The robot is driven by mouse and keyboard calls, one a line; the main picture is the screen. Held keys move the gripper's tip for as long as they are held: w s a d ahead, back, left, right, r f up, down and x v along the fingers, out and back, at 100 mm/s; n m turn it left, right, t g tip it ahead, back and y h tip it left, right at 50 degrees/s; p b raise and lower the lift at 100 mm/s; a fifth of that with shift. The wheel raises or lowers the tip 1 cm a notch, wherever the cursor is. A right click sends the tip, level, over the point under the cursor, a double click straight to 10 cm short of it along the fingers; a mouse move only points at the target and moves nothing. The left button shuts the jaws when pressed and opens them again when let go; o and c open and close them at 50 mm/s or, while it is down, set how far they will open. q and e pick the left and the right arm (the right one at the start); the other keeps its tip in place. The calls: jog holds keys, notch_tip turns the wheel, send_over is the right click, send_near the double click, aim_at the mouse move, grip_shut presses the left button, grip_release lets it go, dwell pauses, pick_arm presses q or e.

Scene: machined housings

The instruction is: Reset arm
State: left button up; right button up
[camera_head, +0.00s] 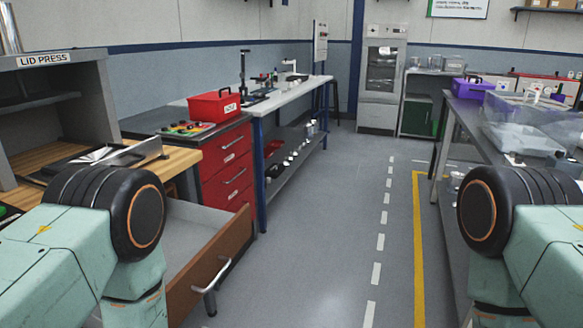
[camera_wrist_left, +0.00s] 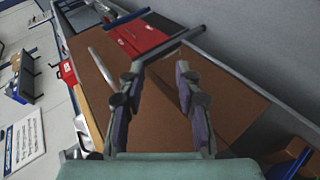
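My left gripper (camera_wrist_left: 160,72) shows in the left wrist view with its two fingers apart and nothing seen between them. Behind the fingers is a brown panel (camera_wrist_left: 232,90), which looks like the drawer front. A grey metal bar (camera_wrist_left: 180,42) lies just beyond the fingertips; I cannot tell whether the left finger touches it. In the head view only my arm links show, and both grippers are hidden. My right gripper is in neither view.
An open drawer (camera_head: 205,270) with a metal handle (camera_head: 212,288) juts out at the left, below the lid press (camera_head: 60,60). A red tool cabinet (camera_head: 226,165) stands behind it. A grey bench (camera_head: 470,115) with bins is at the right. The middle floor is clear.

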pick_arm(q)
jog(key=s+a+f+m+g, duration=0.1)
jog(key=s+m+g, duration=0.4)
jog(key=s, duration=1)
jog(key=s+a+f+m+g, duration=0.1)
jog(key=s+f+m+g, duration=0.2)
jog(key=s, duration=1.3)
jog(key=m+g, duration=0.3)
jog(key=m, duration=0.3)
jog(key=shift+a+f+g, duration=0.3)
jog(key=shift+a+f, duration=0.05)
jog(key=shift+f, duration=0.05)
